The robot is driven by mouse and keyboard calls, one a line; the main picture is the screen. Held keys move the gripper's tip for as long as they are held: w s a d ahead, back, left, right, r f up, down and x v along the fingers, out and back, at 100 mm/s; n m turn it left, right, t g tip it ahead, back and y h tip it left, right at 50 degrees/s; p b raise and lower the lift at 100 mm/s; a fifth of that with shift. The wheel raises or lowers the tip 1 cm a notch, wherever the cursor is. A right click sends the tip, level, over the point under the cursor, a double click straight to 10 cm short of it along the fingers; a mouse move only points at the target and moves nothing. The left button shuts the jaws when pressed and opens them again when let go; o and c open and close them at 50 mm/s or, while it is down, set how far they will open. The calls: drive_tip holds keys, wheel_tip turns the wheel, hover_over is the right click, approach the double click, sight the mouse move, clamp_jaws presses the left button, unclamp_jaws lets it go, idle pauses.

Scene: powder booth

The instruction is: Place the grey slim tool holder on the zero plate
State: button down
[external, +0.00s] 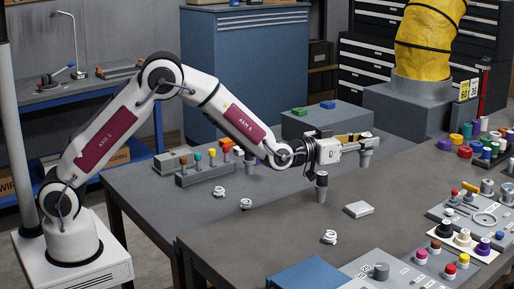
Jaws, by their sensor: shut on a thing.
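My gripper (357,141) is at the end of the outstretched arm, above the dark table. It is shut on a grey slim tool holder (366,157), which hangs upright below the fingertips, clear of the table top. The fingers partly hide its upper end. A small pale square block (358,209) lies flat on the table below and in front of the gripper; I cannot tell for sure whether it is the zero plate.
A grey cylinder with a dark top (321,187) shows just below the gripper body. Small white coiled pieces (330,237) lie on the table. A rack with coloured knobs (206,172) stands left. Panels with coloured pieces (463,240) crowd the right; a blue box (310,275) is in front.

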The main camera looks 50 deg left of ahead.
sight(363, 167)
drive_tip(key=shift+f, duration=0.5)
drive_tip(key=shift+f, duration=0.1)
drive_tip(key=shift+f, duration=3.05)
drive_tip(key=shift+f, duration=1.85)
drive_tip(key=shift+f, duration=0.7)
